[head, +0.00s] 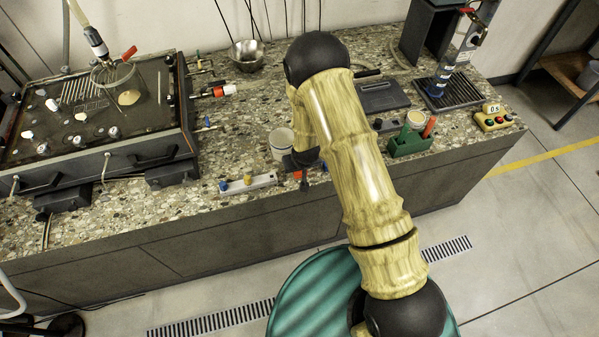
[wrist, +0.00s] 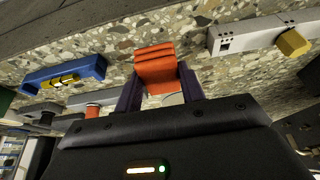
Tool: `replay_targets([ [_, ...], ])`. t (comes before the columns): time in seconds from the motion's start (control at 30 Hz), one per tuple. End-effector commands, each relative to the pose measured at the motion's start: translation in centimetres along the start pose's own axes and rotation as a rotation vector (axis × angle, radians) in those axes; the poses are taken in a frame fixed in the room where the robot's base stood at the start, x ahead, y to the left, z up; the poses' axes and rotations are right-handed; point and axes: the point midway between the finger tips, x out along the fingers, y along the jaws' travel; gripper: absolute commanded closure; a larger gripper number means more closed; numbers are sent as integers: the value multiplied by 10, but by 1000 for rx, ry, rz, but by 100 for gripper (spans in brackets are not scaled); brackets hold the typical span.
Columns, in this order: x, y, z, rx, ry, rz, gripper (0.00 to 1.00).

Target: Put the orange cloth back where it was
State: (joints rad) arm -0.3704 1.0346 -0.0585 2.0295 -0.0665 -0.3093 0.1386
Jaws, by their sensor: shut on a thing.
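The orange cloth (wrist: 155,66) is a small folded stack in the wrist view. It sits between the dark fingers of my gripper (wrist: 160,78), which is shut on it. In the head view only a small orange bit of the cloth (head: 298,175) shows by my gripper (head: 304,180), at the front edge of the stone counter; my arm hides the rest. The cloth is close to the speckled counter top; I cannot tell if it touches. A pale round surface (wrist: 173,99) shows just below the cloth, between the fingers.
A green rack (head: 408,144) stands to the right. Counter (head: 240,115) between tank and cup is partly clear.

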Motion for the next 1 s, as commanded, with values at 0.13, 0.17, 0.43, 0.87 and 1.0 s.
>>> replay_targets([
  [0.13,8,1,3,1,-1,1,79],
  [0.17,11,1,5,1,-2,1,79],
  [0.43,38,1,16,1,-1,1,79],
  [0.87,41,1,17,1,0,0,51],
  [1.0,41,1,17,1,0,0,39],
])
